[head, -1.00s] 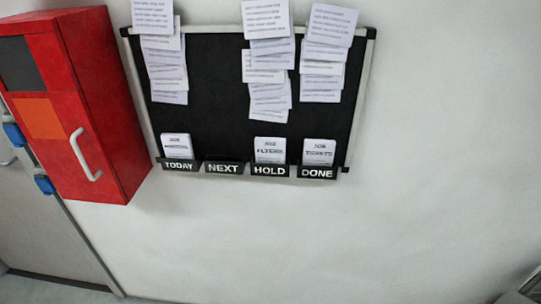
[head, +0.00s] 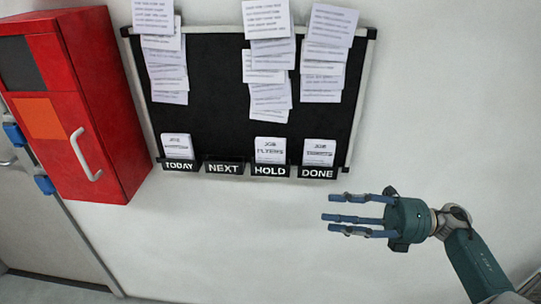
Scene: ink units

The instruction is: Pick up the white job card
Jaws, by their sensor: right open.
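Three white job cards stand in labelled pockets along the bottom of a black board (head: 215,100) on the wall. One card (head: 178,147) is in the TODAY pocket (head: 179,166). One card (head: 270,150), reading FLYERS, is in the HOLD pocket (head: 270,170). One card (head: 319,152) is in the DONE pocket (head: 318,173). The NEXT pocket (head: 223,168) shows no card. My right gripper (head: 345,213) is open and empty, below and right of the DONE pocket, with its fingers pointing left. My left gripper is out of view.
A red cabinet (head: 105,110) with a white handle hangs left of the board and sticks out from the wall. Several printed sheets (head: 268,60) hang on the board above the pockets. The wall (head: 230,235) below the board is bare.

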